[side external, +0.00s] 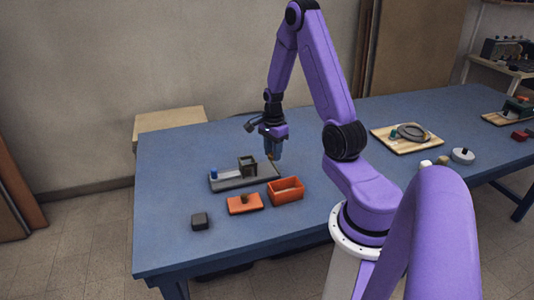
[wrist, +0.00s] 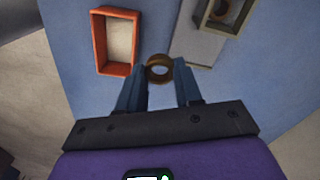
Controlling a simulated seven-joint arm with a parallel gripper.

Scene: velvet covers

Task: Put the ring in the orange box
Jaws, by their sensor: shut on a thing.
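My gripper (wrist: 159,72) is shut on a brownish-gold ring (wrist: 159,59), which sits between the blue fingertips in the wrist view. In the side view my gripper (side external: 273,155) is pointing down, above the table near the right end of a grey tray; the ring is too small to make out there. The orange box (side external: 285,193) stands on the table, open at the top, nearer the camera than my gripper. In the wrist view the orange box (wrist: 98,43) is to the left of the ring, apart from it, and its pale inside looks empty.
The grey tray (side external: 228,183) bears a dark square-framed holder (side external: 248,166) and a blue piece (side external: 213,173). An orange lid-like block (side external: 245,204) with a knob lies beside the orange box. A dark block (side external: 200,221) is near the front left. A wooden board (side external: 405,147) lies right.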

